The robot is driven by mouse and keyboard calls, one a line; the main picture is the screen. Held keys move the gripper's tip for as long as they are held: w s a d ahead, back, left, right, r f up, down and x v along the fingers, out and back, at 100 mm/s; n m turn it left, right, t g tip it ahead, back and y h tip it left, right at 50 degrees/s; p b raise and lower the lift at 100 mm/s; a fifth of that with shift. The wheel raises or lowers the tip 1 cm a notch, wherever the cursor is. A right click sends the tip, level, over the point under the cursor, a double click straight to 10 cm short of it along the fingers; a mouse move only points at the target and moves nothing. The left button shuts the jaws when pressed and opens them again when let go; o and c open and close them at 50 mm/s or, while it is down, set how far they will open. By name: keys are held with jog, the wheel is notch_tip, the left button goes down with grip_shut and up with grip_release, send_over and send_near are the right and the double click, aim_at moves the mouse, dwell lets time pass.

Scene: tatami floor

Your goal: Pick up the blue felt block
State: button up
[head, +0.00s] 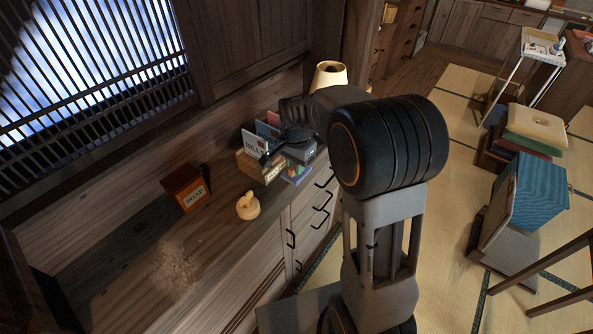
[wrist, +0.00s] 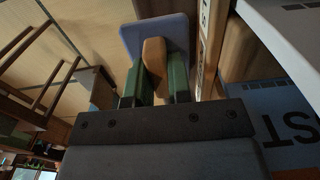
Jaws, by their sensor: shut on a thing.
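The blue felt block is a flat blue slab with a tan grip piece on it. In the wrist view the block (wrist: 180,32) is beyond my fingertips, and its tan grip sits between my two green fingers. My gripper (wrist: 154,72) is shut on that grip. In the head view my gripper (head: 292,163) points down beside the wooden letter box, with the block (head: 297,179) below it near the cabinet top's front edge. I cannot tell whether the block touches the cabinet top.
The wooden letter box (head: 247,166) with envelopes stands close beside my gripper. A cream lamp (head: 330,74) stands behind. A round wooden item (head: 248,206) and a wooden box (head: 186,188) are farther left on the cabinet. Cushions (head: 537,125) and a blue box (head: 530,192) stand on the tatami at right.

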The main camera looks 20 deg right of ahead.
grip_shut()
jog(key=shift+r+p, duration=0.45)
jog(key=shift+r, duration=0.1)
jog(key=r, duration=0.1)
jog(key=r+p, duration=0.2)
jog(key=shift+s+a+r, duration=0.1)
jog(key=shift+s+r, duration=0.05)
jog(key=shift+s, duration=0.1)
jog(key=s+a+r+p, duration=0.1)
jog(key=s+r+p, duration=0.1)
jog(key=s+r, duration=0.2)
jog(key=s+a+r+p, duration=0.2)
jog(key=s+r+p, duration=0.1)
jog(key=s, duration=0.6)
jog(key=shift+r+p, duration=0.35)
jog(key=shift+r, duration=0.45)
jog(key=shift+s, duration=0.1)
